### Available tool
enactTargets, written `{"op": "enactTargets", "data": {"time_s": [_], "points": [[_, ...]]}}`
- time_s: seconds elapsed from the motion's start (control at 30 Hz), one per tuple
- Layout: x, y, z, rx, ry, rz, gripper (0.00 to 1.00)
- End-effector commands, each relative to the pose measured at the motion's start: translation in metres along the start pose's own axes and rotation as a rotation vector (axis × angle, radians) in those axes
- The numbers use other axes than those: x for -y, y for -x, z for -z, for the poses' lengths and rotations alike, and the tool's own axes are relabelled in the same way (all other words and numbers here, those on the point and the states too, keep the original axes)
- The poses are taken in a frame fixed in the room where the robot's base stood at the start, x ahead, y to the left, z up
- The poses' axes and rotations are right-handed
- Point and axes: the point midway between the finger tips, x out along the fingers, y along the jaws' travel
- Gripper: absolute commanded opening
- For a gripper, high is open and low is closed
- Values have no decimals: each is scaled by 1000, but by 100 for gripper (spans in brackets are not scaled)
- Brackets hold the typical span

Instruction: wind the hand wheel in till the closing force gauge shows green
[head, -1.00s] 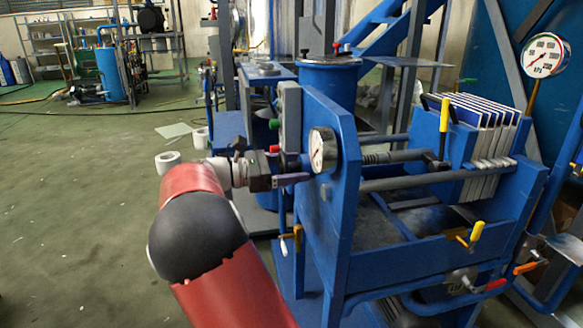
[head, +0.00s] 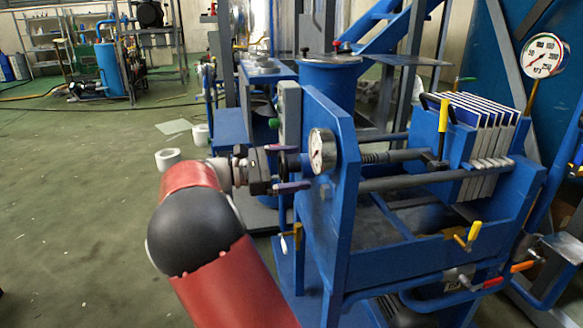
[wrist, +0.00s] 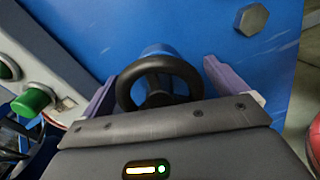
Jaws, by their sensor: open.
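The black hand wheel (wrist: 160,84) sits in the middle of the wrist view, in front of the blue end plate (wrist: 215,40). My gripper (wrist: 165,92) is open, with one purple finger on each side of the wheel and visible gaps to the rim. In the head view my gripper (head: 289,167) is at the left of the end plate, one finger above the other, and the wheel is seen nearly edge-on between them. The round white gauge (head: 322,151) is mounted at the plate's edge; its needle and any green zone are too small to read.
A control box (head: 289,113) with a green button (wrist: 34,101) is close beside my gripper. White filter plates (head: 488,140) stand in the blue press frame at right. A kPa gauge (head: 543,56) is at upper right. The floor at left is mostly open.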

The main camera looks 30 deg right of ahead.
Motion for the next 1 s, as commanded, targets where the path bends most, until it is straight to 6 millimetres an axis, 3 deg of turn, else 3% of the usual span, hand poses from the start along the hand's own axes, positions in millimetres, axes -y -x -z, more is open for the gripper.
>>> {"op": "enactTargets", "data": {"time_s": [0.23, 0.6, 1.0], "points": [[-1, 11, 0, -2, -1, -3, 97], [-1, 69, 0, 0, 0, -3, 97], [0, 78, 0, 0, 0, 0, 97]]}}
